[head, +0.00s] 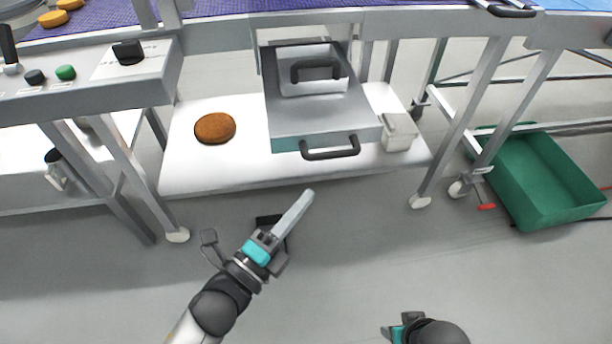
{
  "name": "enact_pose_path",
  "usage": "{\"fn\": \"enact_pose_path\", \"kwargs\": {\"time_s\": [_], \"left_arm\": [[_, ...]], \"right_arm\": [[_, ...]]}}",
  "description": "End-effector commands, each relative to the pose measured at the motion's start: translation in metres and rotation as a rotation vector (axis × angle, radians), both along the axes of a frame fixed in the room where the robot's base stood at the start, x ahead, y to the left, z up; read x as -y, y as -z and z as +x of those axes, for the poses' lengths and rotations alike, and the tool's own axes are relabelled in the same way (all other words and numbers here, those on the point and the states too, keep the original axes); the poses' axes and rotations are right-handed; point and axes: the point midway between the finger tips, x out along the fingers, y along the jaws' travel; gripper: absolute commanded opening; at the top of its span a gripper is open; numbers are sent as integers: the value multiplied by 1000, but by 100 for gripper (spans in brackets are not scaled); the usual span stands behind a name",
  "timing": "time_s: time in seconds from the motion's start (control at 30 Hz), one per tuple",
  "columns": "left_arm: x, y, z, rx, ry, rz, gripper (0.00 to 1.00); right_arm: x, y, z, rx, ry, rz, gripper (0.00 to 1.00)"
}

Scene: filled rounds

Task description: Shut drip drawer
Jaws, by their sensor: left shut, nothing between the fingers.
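The drip drawer (318,117) is a grey metal tray under the conveyor. It stands pulled out toward me over a white shelf, with a black bar handle (330,149) on its front. A second black handle (315,69) shows farther back, above the drawer. My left gripper (307,194) is shut and empty, in front of the shelf and below the drawer handle in the picture, apart from it. My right gripper (393,331) shows only in part at the bottom edge; its fingers are too hidden to tell their state.
A brown round (215,128) and a small pale box (399,132) are on the white shelf (240,177), either side of the drawer. Conveyor legs (470,120) flank it. A green crate (545,180) stands on the floor at right.

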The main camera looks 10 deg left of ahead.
Motion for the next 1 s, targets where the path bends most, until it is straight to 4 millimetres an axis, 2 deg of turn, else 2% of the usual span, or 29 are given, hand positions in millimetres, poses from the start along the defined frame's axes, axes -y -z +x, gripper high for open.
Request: {"fn": "enact_pose_path", "kwargs": {"time_s": [0.13, 0.4, 1.0], "left_arm": [[12, -3, 22, 3, 1, 0, 0], [1, -8, 50, 0, 1, 0, 0], [-2, -9, 58, -3, 0, -1, 0]], "right_arm": [[0, -7, 2, 12, 1, 1, 51], [-1, -20, 6, 31, 1, 4, 51], [-1, -24, 6, 35, 2, 5, 51]]}}
